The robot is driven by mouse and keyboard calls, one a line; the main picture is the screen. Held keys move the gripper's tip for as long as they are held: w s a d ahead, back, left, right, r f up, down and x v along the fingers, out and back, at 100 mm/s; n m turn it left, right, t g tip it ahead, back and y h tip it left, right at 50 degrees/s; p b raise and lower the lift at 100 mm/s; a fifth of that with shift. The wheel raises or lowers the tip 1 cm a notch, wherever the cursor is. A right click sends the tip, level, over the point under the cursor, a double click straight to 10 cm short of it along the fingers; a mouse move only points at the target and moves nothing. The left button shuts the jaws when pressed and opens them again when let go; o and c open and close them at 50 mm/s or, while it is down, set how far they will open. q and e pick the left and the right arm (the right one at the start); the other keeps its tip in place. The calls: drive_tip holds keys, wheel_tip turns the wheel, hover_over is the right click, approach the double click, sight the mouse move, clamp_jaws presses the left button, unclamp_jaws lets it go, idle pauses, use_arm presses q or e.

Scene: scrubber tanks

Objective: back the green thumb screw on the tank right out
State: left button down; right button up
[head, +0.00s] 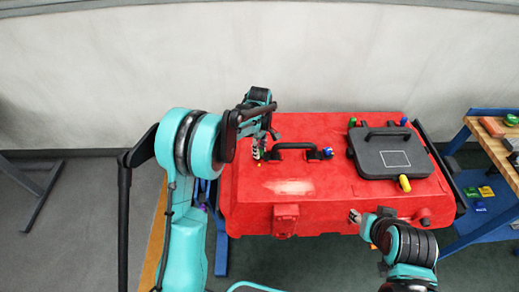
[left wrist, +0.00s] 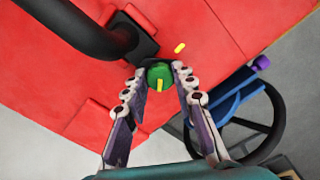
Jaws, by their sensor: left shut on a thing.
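The green thumb screw (left wrist: 158,75) stands at the edge of the red tank (head: 320,190), beside the base of a black handle. It has a yellow mark on its head. My left gripper (left wrist: 160,80) has its two fingers around the screw head and is shut on it. In the head view the left gripper (head: 259,151) is at the tank's left back, and the screw is mostly hidden there. My right gripper (head: 355,215) is above the tank's front right edge, away from the screw; its finger opening is too small to tell.
A black handle (head: 293,147) and blue knob (head: 327,153) are close by on the tank. A small yellow peg (left wrist: 180,47) is near the screw. A dark lid (head: 392,153) with colored knobs is on the right. A workbench (head: 490,150) stands further right.

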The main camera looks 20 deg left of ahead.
use_arm(q)
drive_tip(key=n, duration=0.4)
drive_tip(key=shift+f+n, duration=0.1)
drive_tip(key=shift+n, duration=2.8)
drive_tip(key=c, duration=1.2)
unclamp_jaws()
wheel_tip(320, 180, up, 12)
drive_tip(key=shift+r, duration=0.1)
